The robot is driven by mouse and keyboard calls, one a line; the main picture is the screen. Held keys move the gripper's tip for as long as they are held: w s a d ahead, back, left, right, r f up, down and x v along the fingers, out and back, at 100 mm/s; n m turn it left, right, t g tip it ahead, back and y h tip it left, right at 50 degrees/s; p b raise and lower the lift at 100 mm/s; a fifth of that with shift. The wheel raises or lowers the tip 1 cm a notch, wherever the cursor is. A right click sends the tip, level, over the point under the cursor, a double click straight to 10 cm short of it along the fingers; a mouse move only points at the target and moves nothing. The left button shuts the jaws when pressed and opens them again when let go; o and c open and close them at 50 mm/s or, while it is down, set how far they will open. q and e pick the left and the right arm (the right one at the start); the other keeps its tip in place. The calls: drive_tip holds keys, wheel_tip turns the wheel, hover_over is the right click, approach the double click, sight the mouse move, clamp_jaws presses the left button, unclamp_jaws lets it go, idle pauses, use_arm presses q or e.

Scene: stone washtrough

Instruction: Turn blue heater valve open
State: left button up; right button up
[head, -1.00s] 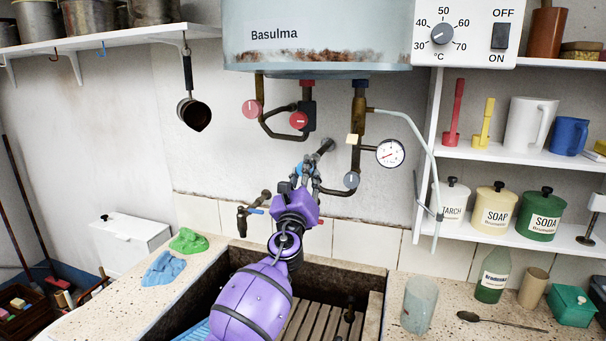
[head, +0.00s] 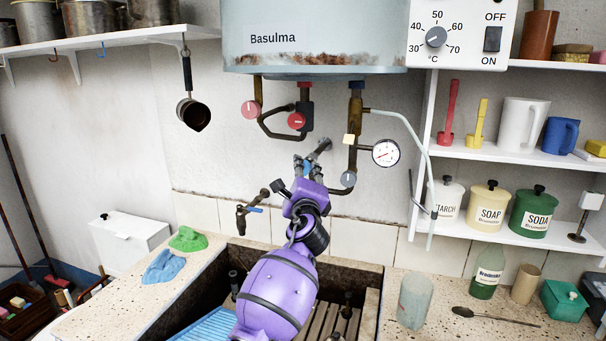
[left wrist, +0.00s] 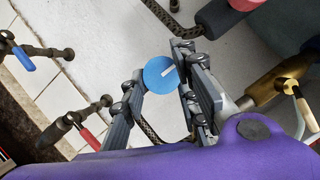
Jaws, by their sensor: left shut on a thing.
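The blue heater valve (left wrist: 158,78) is a round blue knob with a white pointer mark, seen face-on in the left wrist view. My left gripper (left wrist: 160,86) has its two grey fingers on either side of the knob and is shut on it. In the head view, the left gripper (head: 312,168) is at the pipework under the heater (head: 330,35), in front of the wall. There its fingers and purple wrist largely hide the blue knob. My right gripper is in neither view.
Red knobs (head: 297,121), a grey knob (head: 348,179) and a pressure gauge (head: 386,153) sit on nearby pipes. A tap with a blue lever (head: 252,210) is left of the gripper. The stone trough (head: 215,285) lies below. Shelves (head: 490,150) stand at right.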

use_arm(q)
drive_tip(key=shift+a+f, duration=0.15)
drive_tip(key=shift+f, duration=0.6)
drive_tip(key=o, duration=1)
drive_tip(key=shift+r, duration=0.15)
drive_tip(key=shift+r, duration=0.25)
drive_tip(key=shift+s, duration=0.1)
drive_tip(key=s, duration=0.4)
drive_tip(key=s+f, duration=0.1)
drive_tip(key=s, duration=0.2)
drive_tip(key=s+f, duration=0.1)
drive_tip(key=s, duration=0.3)
drive_tip(key=shift+s+d, duration=0.3)
drive_tip(key=shift+s, duration=0.05)
